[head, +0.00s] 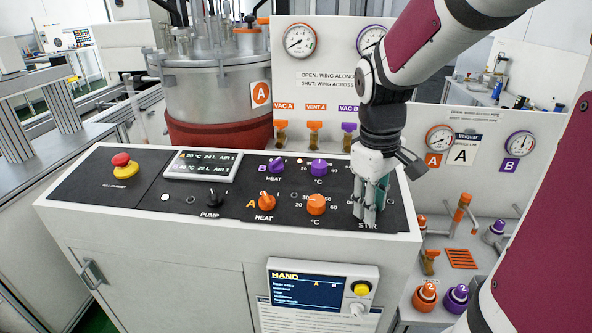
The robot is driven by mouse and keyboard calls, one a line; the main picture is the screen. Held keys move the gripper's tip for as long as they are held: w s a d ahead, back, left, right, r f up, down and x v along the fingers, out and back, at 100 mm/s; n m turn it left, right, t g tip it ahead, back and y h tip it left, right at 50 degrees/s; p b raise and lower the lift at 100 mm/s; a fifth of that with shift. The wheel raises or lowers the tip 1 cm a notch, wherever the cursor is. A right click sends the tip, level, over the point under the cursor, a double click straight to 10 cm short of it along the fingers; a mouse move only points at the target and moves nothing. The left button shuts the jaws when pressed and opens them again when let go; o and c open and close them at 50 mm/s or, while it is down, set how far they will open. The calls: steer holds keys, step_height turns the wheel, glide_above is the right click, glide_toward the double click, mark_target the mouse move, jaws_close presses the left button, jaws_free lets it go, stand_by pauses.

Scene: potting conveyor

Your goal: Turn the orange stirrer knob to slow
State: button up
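My gripper (369,208) points down at the right end of the black control panel (225,205), just above the partly covered "STIR" label (367,225). Its fingers cover the spot where a stirrer knob would sit, so I see no stirrer knob or its pointer. I cannot tell whether the fingers touch or hold anything, or how far apart they are. In the orange A row to the left, a heat knob (266,201) and a rounder °C knob (316,204) show clear of the gripper.
Purple B-row knobs (318,167) lie behind the orange row. A red and yellow stop button (125,167) and small display (202,165) are at the left. A pendant labelled HAND (314,290) hangs on the front face. A gauge board (330,75) stands behind the console.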

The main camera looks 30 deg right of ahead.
steer(key=shift+c, duration=0.7)
steer(key=shift+m, duration=0.3)
steer(key=m+p, duration=0.2)
steer(key=m, duration=0.1)
steer(key=shift+a+r+y, duration=0.1)
steer(key=shift+a+y, duration=0.05)
steer(key=shift+y, duration=0.15)
steer(key=m, duration=0.2)
steer(key=m+p, duration=0.1)
steer(key=m, duration=0.2)
steer(key=shift+w+a+p, duration=0.15)
steer(key=shift+p, duration=0.15)
steer(key=o, duration=1.1)
